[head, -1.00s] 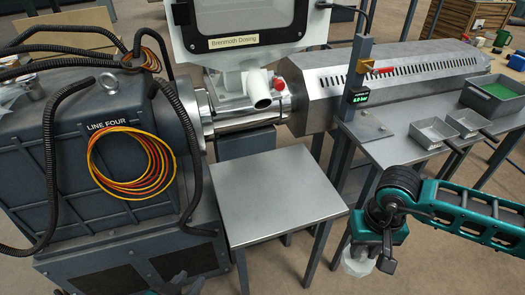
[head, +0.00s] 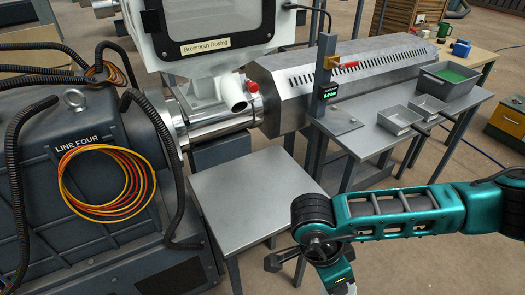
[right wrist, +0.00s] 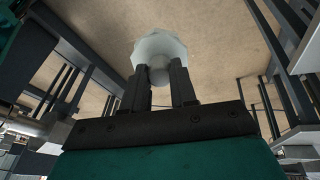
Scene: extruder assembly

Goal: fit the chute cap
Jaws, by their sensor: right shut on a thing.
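The chute cap (right wrist: 158,48) is a white, faceted piece with a round stem. My right gripper (right wrist: 160,80) is shut on its stem, with the wide part beyond the fingertips. In the head view my right arm reaches in from the right, and its wrist hangs low at the bottom edge, in front of the small table. The fingers and cap are not clearly visible there. The white chute (head: 235,101) sticks out below the dosing hopper, its round mouth facing the front right and uncovered. My right gripper is well below and right of it. My left gripper is not in view.
A bare grey table (head: 245,200) stands below the chute. A red knob (head: 253,87) sits beside the chute mouth. The dark extruder housing (head: 60,190) with hoses fills the left. A side bench (head: 375,135) holds metal trays (head: 400,118) and a post with a display.

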